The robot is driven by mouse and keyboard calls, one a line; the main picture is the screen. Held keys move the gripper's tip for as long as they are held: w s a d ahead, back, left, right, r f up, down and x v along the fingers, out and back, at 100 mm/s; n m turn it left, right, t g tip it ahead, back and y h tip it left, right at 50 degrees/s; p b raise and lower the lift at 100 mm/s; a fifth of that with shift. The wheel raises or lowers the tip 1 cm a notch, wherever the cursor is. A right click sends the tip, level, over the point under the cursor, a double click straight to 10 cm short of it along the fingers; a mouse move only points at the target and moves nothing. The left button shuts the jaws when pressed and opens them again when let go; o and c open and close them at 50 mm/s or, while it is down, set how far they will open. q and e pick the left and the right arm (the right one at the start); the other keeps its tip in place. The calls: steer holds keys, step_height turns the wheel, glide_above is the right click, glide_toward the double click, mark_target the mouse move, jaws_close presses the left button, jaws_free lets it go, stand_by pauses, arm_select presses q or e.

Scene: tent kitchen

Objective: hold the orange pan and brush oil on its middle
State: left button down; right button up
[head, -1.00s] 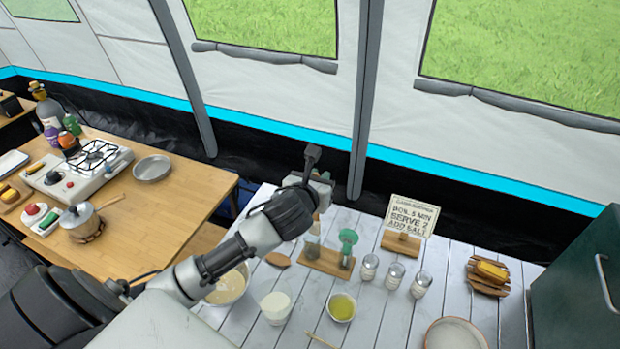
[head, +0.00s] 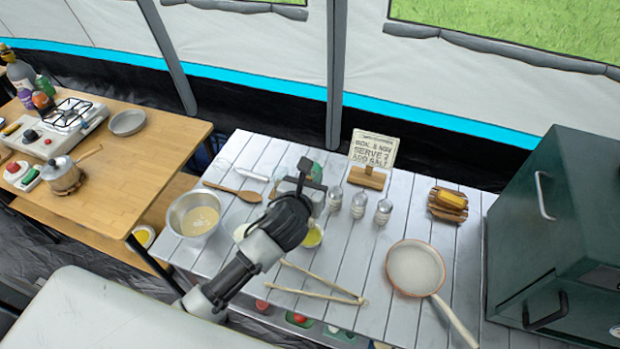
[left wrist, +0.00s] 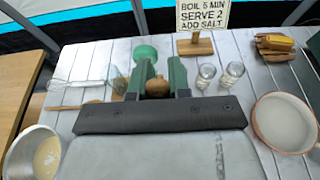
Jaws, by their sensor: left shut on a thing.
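The orange-rimmed pan (head: 415,268) lies on the white slatted table, its pale handle pointing to the lower right. It also shows in the left wrist view (left wrist: 284,123). My left gripper (head: 310,172) is left of the pan, over the rear middle of the table. In the left wrist view its green fingers (left wrist: 160,72) are shut on a brown, rounded piece (left wrist: 158,88), seemingly the brush's wooden handle. The brush's bristles are hidden. A small bowl of yellow oil (head: 313,236) is partly hidden behind my left arm. My right gripper is out of view.
A mixing bowl (head: 194,214) stands left, with a wooden spoon (head: 232,190) behind it. Wooden tongs (head: 318,284) lie in front. Several shakers (head: 358,205) and a sign (head: 372,150) stand behind. A green oven-like box (head: 550,240) bounds the right side.

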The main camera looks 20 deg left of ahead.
arm_select(q)
step_height(320, 180, down, 6)
steer(key=b, duration=0.4)
steer(key=shift+r, duration=0.15)
stand_by(0.4)
steer(key=shift+r, duration=0.15)
step_height(320, 180, up, 6)
steer(key=p, duration=0.6)
stand_by(1.4)
steer(key=shift+p, duration=0.3)
stand_by(0.4)
